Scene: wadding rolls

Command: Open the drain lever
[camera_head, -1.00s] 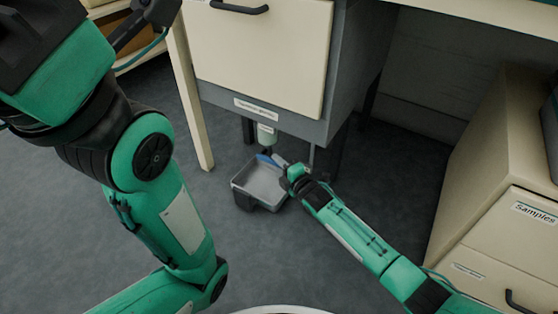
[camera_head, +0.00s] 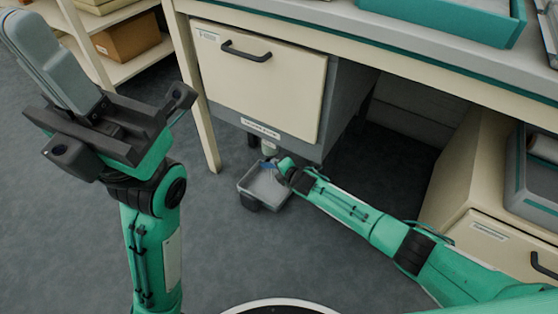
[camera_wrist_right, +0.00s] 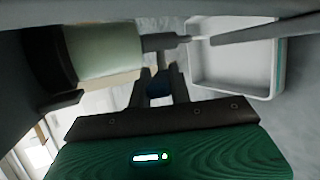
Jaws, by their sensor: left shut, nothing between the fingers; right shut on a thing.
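The drain fitting is a pale cylinder (camera_head: 269,147) under the cream cabinet; in the right wrist view it shows as a pale green cylinder (camera_wrist_right: 105,50) with a thin metal spout. The blue lever (camera_wrist_right: 160,84) is small and partly hidden between the fingers of my right gripper (camera_wrist_right: 160,92). That gripper is shut on the lever, below the fitting. In the head view, the right gripper (camera_head: 277,166) is small and its fingertips are hard to make out. My left gripper (camera_head: 50,60) is raised at the upper left, shut and empty, away from the fitting.
A grey tray (camera_head: 247,192) sits on the floor below the fitting; its rim also shows in the right wrist view (camera_wrist_right: 262,94). The cabinet (camera_head: 258,80) hangs under the bench (camera_head: 400,60). A bench leg (camera_head: 202,130) stands left. Drawers (camera_head: 490,240) stand right. Left floor is clear.

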